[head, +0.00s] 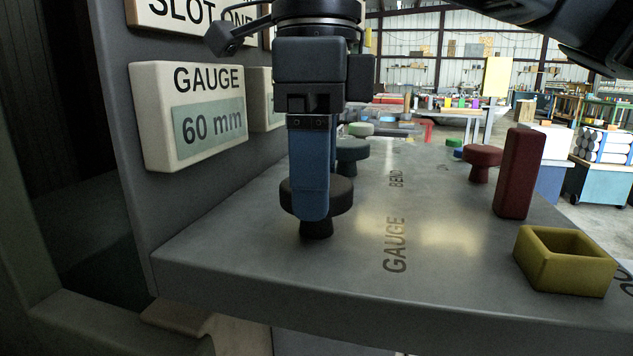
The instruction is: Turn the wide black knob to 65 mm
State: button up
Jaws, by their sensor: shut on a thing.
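The wide black knob (339,196) stands on the grey machine top, at the left front beside the printed word GAUGE. My gripper (312,205) comes down on it from above, its blue finger in front of the knob. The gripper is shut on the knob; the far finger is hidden. The gauge display (210,123) on the upright panel at left reads 60 mm.
A dark grey-green knob (352,152) stands behind the black one. A red knob (481,160), a tall red block (519,173) and an open yellow box (564,262) stand at right. The middle of the top is clear.

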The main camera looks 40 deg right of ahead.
jog(key=n+b, duration=0.1)
jog(key=n, duration=0.4)
jog(key=shift+n, duration=0.3)
jog(key=n+b, duration=0.1)
jog(key=n, duration=0.4)
jog(key=shift+n, duration=0.4)
jog(key=o, duration=1)
jog(key=shift+o, duration=0.2)
jog(key=shift+r+p, duration=0.7)
jog(key=shift+r, duration=3.2)
